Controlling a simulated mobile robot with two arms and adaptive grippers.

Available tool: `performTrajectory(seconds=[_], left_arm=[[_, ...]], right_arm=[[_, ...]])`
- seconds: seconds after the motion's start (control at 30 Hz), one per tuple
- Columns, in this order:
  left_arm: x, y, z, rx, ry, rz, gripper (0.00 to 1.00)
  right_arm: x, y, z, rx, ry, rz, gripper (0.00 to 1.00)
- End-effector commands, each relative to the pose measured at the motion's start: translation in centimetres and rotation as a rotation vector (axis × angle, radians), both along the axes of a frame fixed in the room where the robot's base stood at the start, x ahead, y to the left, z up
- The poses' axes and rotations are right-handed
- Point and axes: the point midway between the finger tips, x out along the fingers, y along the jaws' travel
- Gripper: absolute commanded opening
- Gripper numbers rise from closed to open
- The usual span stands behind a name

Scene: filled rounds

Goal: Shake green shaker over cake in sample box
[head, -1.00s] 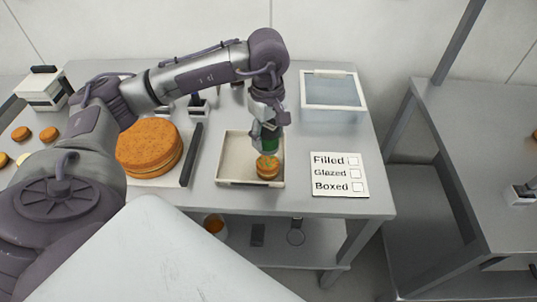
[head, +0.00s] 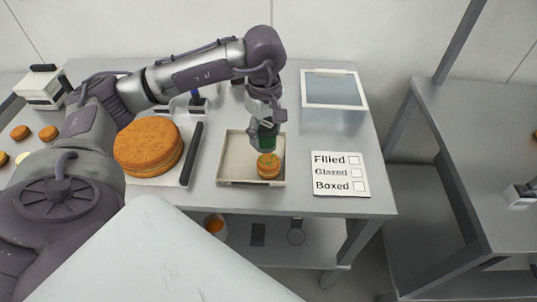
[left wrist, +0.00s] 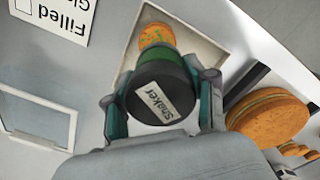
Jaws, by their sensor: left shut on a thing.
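My left gripper (head: 265,129) is shut on the green shaker (head: 268,143). In the left wrist view the shaker (left wrist: 160,95) shows its dark end with a "Shaker" label, between the two fingers (left wrist: 163,115). The shaker is above the small cake (head: 268,166), which sits in the right part of the shallow sample box (head: 233,180). The cake (left wrist: 157,36) has green and orange bits on its top. The shaker hides part of the box in the wrist view. My right gripper is not in view.
A large orange cake (head: 148,148) stands left of the box, beside a dark bar (head: 191,155). A checklist card (head: 340,174) lies to the right. A clear-lidded container (head: 334,92) stands at the back right. Small round cakes (head: 48,133) lie at the far left.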

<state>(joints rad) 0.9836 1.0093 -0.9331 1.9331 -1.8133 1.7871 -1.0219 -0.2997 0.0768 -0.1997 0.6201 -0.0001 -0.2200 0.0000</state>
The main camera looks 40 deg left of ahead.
Motion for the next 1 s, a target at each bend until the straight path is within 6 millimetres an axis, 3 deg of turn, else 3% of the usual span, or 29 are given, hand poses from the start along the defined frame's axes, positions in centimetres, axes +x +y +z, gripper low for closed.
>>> performTrajectory(seconds=[0.43, 1.0], left_arm=[[0.0, 0.0, 0.3, 0.000, -0.001, 0.000, 0.17], [0.0, 0.0, 3.2, 0.000, -0.002, 0.000, 0.17]], right_arm=[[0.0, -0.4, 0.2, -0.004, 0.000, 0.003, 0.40], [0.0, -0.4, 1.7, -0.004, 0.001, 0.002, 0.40]])
